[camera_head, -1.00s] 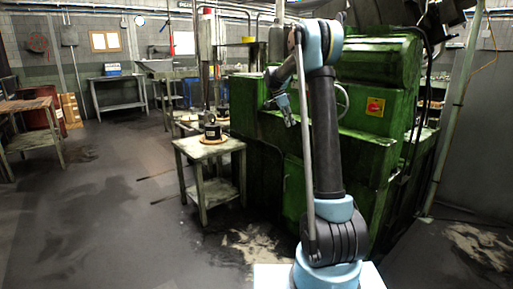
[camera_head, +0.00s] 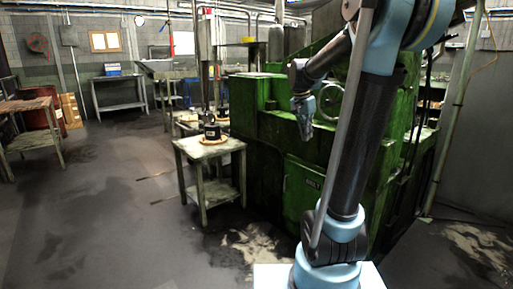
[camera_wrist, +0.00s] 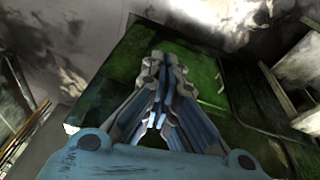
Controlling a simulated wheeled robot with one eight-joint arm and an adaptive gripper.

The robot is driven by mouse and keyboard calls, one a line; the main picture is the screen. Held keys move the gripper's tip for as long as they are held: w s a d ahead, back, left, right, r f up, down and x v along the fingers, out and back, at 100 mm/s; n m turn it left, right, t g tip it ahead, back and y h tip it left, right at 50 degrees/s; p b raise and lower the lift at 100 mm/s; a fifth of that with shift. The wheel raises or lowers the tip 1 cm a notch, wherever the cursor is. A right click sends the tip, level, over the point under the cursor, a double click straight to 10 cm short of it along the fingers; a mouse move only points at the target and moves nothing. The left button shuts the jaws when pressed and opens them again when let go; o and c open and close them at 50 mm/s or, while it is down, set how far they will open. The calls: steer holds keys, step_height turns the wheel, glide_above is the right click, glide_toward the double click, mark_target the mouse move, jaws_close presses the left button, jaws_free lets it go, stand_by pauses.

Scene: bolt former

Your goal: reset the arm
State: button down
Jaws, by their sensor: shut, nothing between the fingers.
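My gripper (camera_head: 307,138) hangs at the end of my bent arm in the head view, in front of the green machine (camera_head: 262,150). Its fingers point downward. In the wrist view, my gripper's two fingers (camera_wrist: 160,62) meet at their tips with nothing between them. The green machine (camera_wrist: 208,75) lies beyond the fingers there. My upper arm hides part of the machine in the head view.
A small table (camera_head: 206,146) with a black, round-based object (camera_head: 212,130) stands left of the machine. A wooden workbench (camera_head: 28,107) is at the far left. A pipe (camera_head: 459,110) rises at the right. The floor at left is open.

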steer(key=s+f+n, duration=0.3)
steer(key=s+f, duration=0.3)
steer(key=s, duration=0.3)
steer(key=s+a+f+n+y, duration=0.1)
steer(key=s+f+n, duration=0.2)
steer(key=s+f, duration=0.3)
steer(key=s+f+n+t+y, duration=0.1)
steer(key=s+f+n, duration=0.2)
steer(key=s, duration=0.9)
step_height(320, 180, down, 3)
steer(key=shift+a+r, duration=0.1)
steer(key=shift+a, duration=0.05)
steer(key=shift+w+f, duration=0.25)
steer(key=shift+w, duration=0.1)
steer(key=c, duration=2.3)
jaws_free()
